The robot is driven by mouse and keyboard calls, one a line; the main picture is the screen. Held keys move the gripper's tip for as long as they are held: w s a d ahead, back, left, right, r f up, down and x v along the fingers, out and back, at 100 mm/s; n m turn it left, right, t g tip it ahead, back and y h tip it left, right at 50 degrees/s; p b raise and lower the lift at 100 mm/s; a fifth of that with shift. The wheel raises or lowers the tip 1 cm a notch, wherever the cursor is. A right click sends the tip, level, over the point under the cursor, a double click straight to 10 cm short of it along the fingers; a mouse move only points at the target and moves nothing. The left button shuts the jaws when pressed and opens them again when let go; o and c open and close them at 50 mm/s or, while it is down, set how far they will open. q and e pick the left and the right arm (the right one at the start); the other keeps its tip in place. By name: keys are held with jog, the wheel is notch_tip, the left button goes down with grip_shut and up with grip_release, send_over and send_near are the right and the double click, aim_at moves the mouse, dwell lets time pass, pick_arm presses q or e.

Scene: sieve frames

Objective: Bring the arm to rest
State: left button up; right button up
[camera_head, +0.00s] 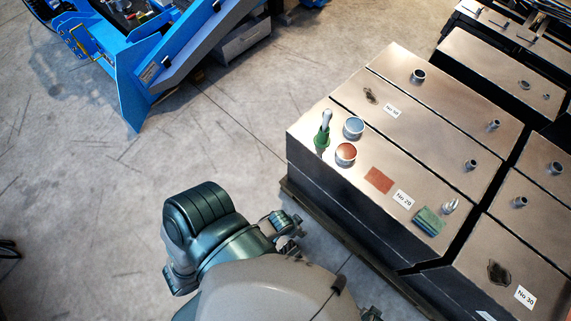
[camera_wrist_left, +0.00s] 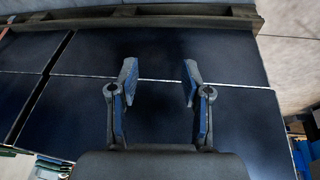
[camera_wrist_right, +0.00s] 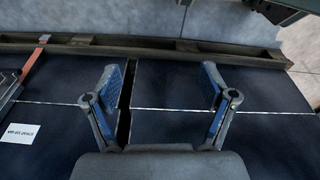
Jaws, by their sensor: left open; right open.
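In the head view my left arm reaches in at the bottom centre, and my left gripper (camera_head: 287,226) hangs over the floor beside the near side of the metal-topped boxes (camera_head: 357,190). In the left wrist view the left gripper (camera_wrist_left: 160,82) is open, its two blue-padded fingers apart with nothing between them. In the right wrist view the right gripper (camera_wrist_right: 162,87) is open wide and empty, in front of a dark box side. In the head view only a small dark part at the bottom edge may belong to the right gripper; the rest is hidden.
On the nearest box top are a green item with a pale handle (camera_head: 323,132), a blue-grey round piece (camera_head: 354,127), an orange round piece (camera_head: 346,153), a red square (camera_head: 379,180) and a green block (camera_head: 429,221). A blue machine (camera_head: 130,80) stands upper left. The left floor is mostly clear.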

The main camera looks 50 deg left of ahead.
pick_arm(q)
jog(key=shift+m+g+y, duration=0.7)
jog(key=shift+m+g, duration=0.1)
jog(key=s+a, duration=0.1)
jog(key=s, duration=0.1)
jog(key=s+a+f, duration=0.1)
jog(key=s+a, duration=0.1)
jog(key=shift+f, duration=0.1)
pick_arm(e)
jog(key=shift+w+r, duration=0.1)
pick_arm(q)
jog(key=s+f+p, duration=0.3)
jog(key=f, duration=0.4)
jog(key=shift+s+a+f, duration=0.25)
pick_arm(e)
jog(key=s+f, duration=0.3)
jog(key=f, duration=0.4)
jog(key=shift+s+d+f, duration=0.25)
jog(key=shift+s+d, duration=0.05)
jog(key=shift+s, duration=0.05)
